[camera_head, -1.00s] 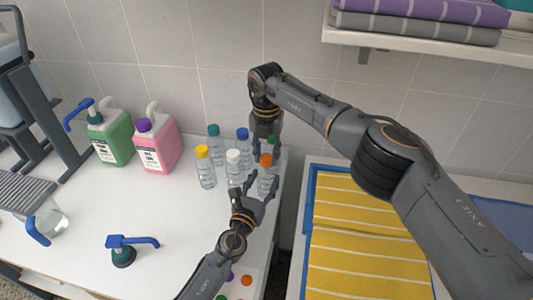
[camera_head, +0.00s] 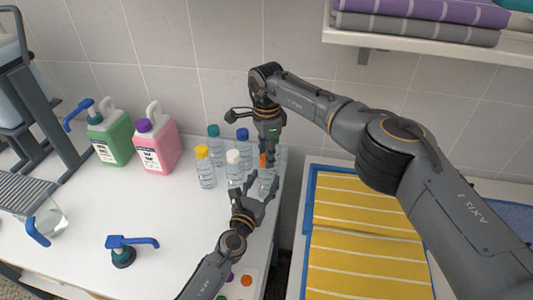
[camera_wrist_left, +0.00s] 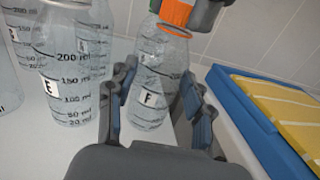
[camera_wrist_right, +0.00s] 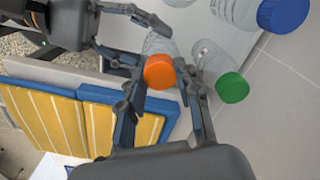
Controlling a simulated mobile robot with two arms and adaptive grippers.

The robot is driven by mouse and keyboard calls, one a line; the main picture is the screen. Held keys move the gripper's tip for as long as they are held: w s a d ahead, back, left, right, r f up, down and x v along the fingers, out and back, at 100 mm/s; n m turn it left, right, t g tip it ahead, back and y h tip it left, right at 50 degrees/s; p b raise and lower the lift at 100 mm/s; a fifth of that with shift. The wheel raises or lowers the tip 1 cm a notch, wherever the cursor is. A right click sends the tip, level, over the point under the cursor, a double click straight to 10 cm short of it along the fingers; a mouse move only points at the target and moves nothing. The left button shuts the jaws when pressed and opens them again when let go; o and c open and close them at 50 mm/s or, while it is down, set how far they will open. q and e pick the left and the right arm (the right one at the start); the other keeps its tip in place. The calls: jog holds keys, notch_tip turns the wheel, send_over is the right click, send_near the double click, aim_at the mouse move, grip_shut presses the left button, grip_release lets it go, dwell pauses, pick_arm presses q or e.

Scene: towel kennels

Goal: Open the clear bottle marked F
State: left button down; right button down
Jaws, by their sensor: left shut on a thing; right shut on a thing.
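The clear bottle marked F (camera_wrist_left: 150,98) stands upright on the white counter, with its orange cap (camera_wrist_left: 175,12) at its neck. In the head view the cap (camera_head: 263,160) shows between the arms. My left gripper (camera_head: 263,198) is shut on the bottle's body; its fingers (camera_wrist_left: 160,98) lie on both sides of it in the left wrist view. My right gripper (camera_head: 266,152) comes from above and is shut on the orange cap (camera_wrist_right: 160,72); its fingers (camera_wrist_right: 161,82) flank the cap in the right wrist view. Whether the cap is loose I cannot tell.
Close by stand bottles with yellow (camera_head: 201,151), white (camera_head: 233,156), blue (camera_head: 242,134) and green (camera_head: 213,130) caps. A bottle marked E (camera_wrist_left: 62,75) is left of F. Loose caps (camera_head: 246,280) lie at the counter's front. A blue-edged yellow towel (camera_head: 360,240) lies right.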

jog(key=n, duration=0.6)
jog(key=shift+n, duration=0.3)
jog(key=n, duration=0.5)
jog(key=shift+r, duration=0.15)
jog(key=shift+r, duration=0.95)
jog(key=shift+r, duration=0.1)
jog(key=shift+r, duration=1.95)
pick_arm(q)
jog(key=shift+c, duration=2.3)
grip_release()
